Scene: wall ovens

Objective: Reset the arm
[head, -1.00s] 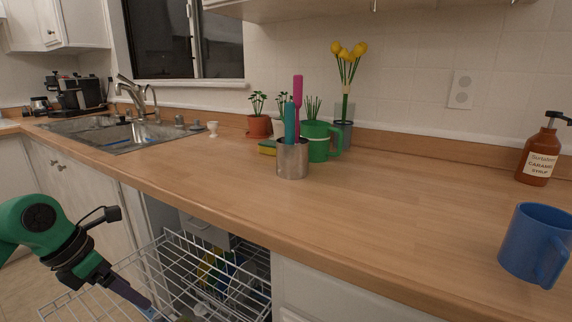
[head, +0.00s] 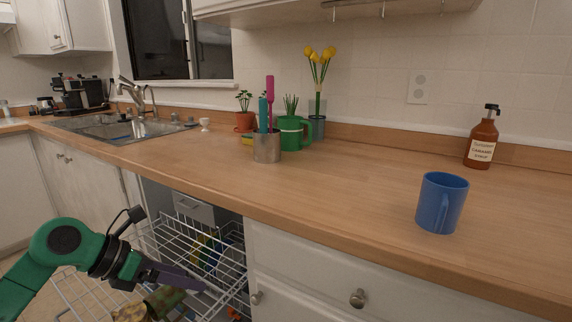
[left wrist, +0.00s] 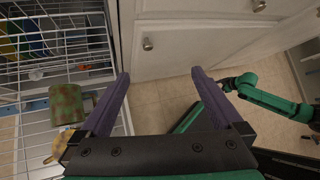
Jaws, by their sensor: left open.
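My left arm comes in from the lower left in the head view, and its gripper (head: 182,280) is over the pulled-out dishwasher rack (head: 150,238). In the left wrist view the two purple fingers of the left gripper (left wrist: 158,88) stand wide apart with nothing between them. Floor and white cabinet fronts show beyond them. The rack shows at the left of that view, beside the left finger. A green arm of mine (left wrist: 265,98) shows at its right; its gripper's jaws are too small to make out.
The rack holds a green-brown cup (left wrist: 66,104) and several dishes. The wooden counter (head: 340,180) carries a blue mug (head: 441,203), a syrup bottle (head: 482,140), a metal utensil holder (head: 267,147) and a green mug (head: 291,133). The middle of the counter is clear.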

